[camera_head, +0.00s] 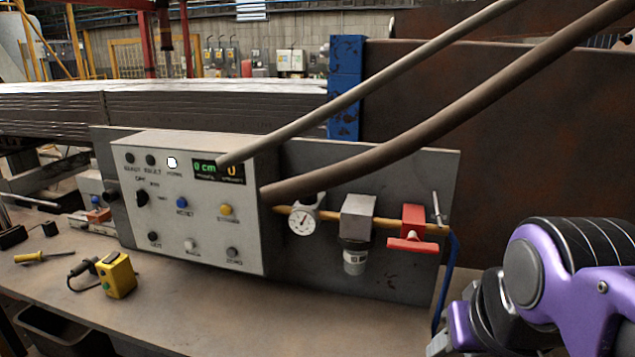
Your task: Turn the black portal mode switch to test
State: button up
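The grey control box (205,240) stands on the bench, mounted against a grey backing board. A black rotary switch (142,198) is on the left of its front face, with small labels above and to its right that are too small to read surely. The knob looks tilted, its top leaning up and left; I cannot tell which label it points to. My purple and black arm shows at the lower right, well to the right of the box and apart from it. My gripper cannot be made out in this view.
A gauge (303,220), a filter (356,225) and a red valve (411,230) sit right of the box. A yellow pendant (117,275) and a screwdriver (42,257) lie at left.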

aim_at(142, 197)
jog(key=j+u, duration=0.95)
jog(key=u, duration=0.15)
jog(key=i+j+z, duration=0.15)
jog(key=j, duration=0.15)
jog(key=i+j+z, duration=0.1)
jog(key=j, duration=0.2)
jog(key=k+j+z, duration=0.15)
jog(key=k+j, duration=0.3)
jog(key=k+l+u, duration=0.2)
jog(key=i+l, duration=0.15)
jog(key=i, duration=0.2)
jog(key=i+l+z, duration=0.1)
jog(key=i, duration=0.2)
